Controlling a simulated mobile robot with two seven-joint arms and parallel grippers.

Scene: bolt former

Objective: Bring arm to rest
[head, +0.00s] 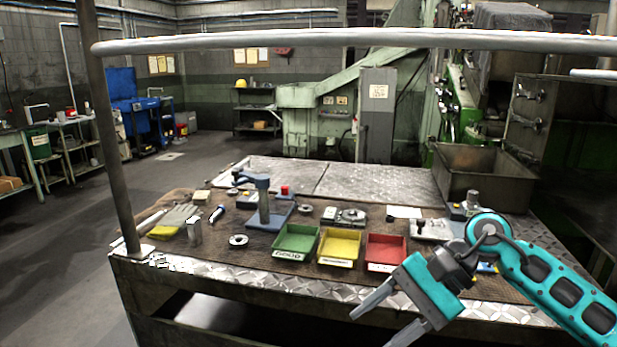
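My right arm, teal and dark grey, comes in from the lower right of the head view. Its gripper (388,318) hangs in front of the workbench (215,271) near the bench's front edge. Its two grey fingers point down and left and stand apart, with nothing between them. My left gripper and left arm are not in view.
Green (297,241), yellow (340,247) and red (386,252) bins stand on the bench mat, left of my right arm. A blue-grey stand (263,205) is behind them. A metal rail (350,39) crosses the view above. A deep metal bin (483,182) stands at right.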

